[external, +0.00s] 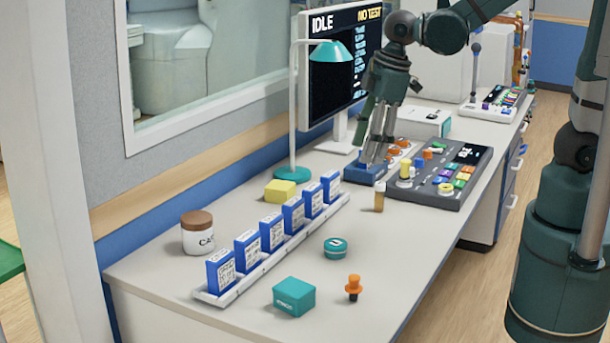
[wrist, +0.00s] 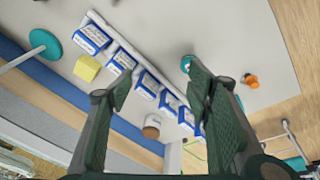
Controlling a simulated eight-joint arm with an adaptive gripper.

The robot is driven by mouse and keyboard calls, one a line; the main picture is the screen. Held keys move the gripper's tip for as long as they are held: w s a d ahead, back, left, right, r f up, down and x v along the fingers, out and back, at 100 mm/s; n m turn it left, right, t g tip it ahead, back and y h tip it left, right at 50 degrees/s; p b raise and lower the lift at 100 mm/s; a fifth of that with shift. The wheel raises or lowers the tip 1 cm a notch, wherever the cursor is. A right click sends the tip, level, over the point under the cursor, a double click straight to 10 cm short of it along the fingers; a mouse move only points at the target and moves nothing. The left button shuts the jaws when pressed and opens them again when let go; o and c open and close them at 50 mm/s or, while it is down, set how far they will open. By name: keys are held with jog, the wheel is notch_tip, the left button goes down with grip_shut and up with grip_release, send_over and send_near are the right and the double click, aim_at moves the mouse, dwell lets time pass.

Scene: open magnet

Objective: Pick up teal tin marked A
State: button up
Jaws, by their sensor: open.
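A small round teal tin (external: 335,247) with a white mark on its lid stands on the desk, right of the row of blue boxes. The mark is too small to read. In the wrist view the tin (wrist: 186,62) shows beside the right finger, which partly hides it. My gripper (external: 375,160) is open and empty. It hangs above the far part of the desk, by the control panel and well away from the tin. In the wrist view my gripper (wrist: 158,82) has its two fingers spread apart.
A rack of blue boxes (external: 272,240) runs along the desk. A teal block (external: 294,296) and an orange knob (external: 353,288) lie nearer. A brown vial (external: 379,197), control panel (external: 448,180), teal lamp (external: 293,172), yellow block (external: 280,192) and lidded jar (external: 198,234) stand around.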

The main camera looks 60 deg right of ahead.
aim_at(336, 243)
jog(key=a+f+n+g, duration=0.1)
jog(key=a+f+n, duration=0.1)
jog(key=a+f, duration=0.1)
jog(key=w+a+f+n+g, duration=0.1)
jog(key=a+f+n, duration=0.1)
jog(key=a+f, duration=0.2)
jog(key=w+a+f+n+g+b, duration=0.1)
jog(key=a+f+n, duration=0.1)
jog(key=a+f, duration=0.2)
jog(key=shift+w+f+h, duration=0.2)
jog(key=shift+f+h, duration=0.2)
jog(key=shift+f, duration=1.25)
jog(key=shift+f, duration=0.1)
jog(key=shift+f, duration=1.25)
jog(key=shift+b, duration=0.3)
jog(key=shift+f+b, duration=0.8)
jog(key=shift+f, duration=1.8)
jog(key=shift+c, duration=0.7)
jog(key=c, duration=0.8)
